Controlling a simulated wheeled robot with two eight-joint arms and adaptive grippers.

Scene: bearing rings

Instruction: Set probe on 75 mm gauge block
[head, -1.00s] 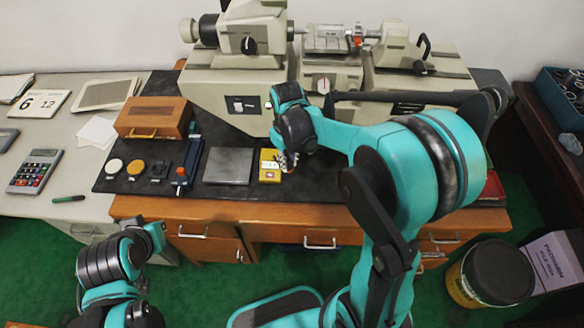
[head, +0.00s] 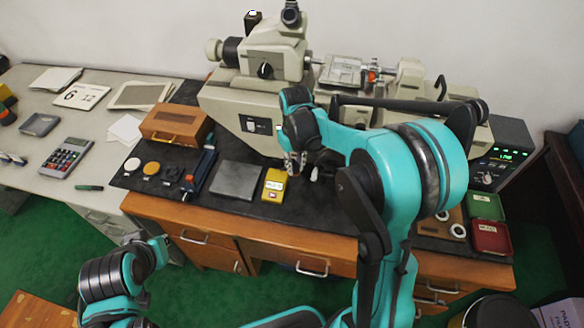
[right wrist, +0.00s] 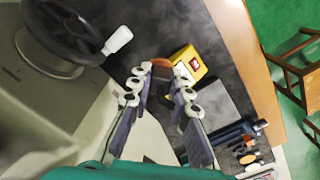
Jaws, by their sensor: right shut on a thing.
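My right gripper (head: 296,170) is over the dark mat, just right of and behind a yellow block-shaped item (head: 273,188) with a white label. In the right wrist view its two fingers (right wrist: 161,72) are shut on a small reddish-brown thing (right wrist: 161,63), mostly hidden by the fingertips; I cannot tell whether this is the probe. The yellow item (right wrist: 188,66) shows just beyond the fingertips, apart from the held thing as far as I can see. I cannot make out a 75 mm marking.
A grey measuring machine (head: 235,100) stands behind the mat. A grey plate (head: 236,181), a blue stand (head: 200,172) and a wooden box (head: 176,124) lie to the left. Green (head: 486,207) and red (head: 491,237) trays are at the right, by a digital display (head: 505,153).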

